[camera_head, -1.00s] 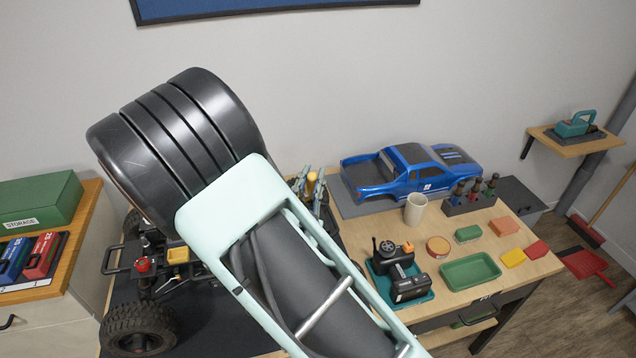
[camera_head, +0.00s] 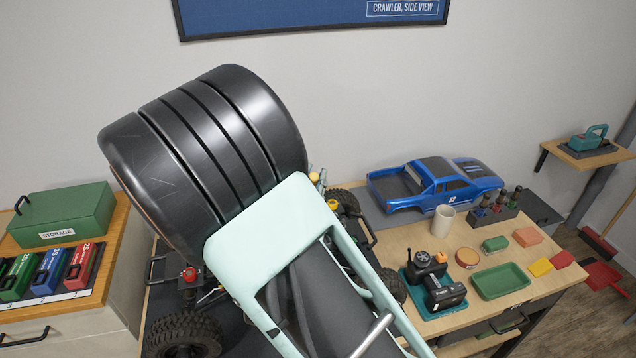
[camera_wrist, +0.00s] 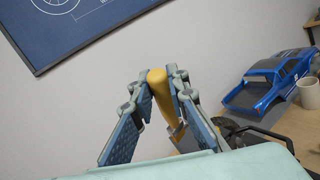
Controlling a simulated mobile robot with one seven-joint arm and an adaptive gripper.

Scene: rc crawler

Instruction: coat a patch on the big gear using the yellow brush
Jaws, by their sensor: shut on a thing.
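My gripper (camera_wrist: 160,100) is shut on the yellow brush (camera_wrist: 157,82) in the wrist view, with its rounded yellow handle standing up between the two blue-padded fingers. The lower end of the brush is partly hidden behind the fingers and my own body. In the head view my arm covers the gripper, and only small yellow and teal bits show beside it. The crawler chassis stands on the bench behind my arm, with a black wheel (camera_head: 184,336) at lower left. I cannot make out the big gear in either view.
A blue truck body (camera_head: 436,186), a white mug (camera_head: 443,220), a green tray (camera_head: 499,281) and a radio controller (camera_head: 433,285) stand on the bench at right. A storage box (camera_head: 62,214) is on the left cabinet. A blue poster (camera_wrist: 75,22) hangs on the wall.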

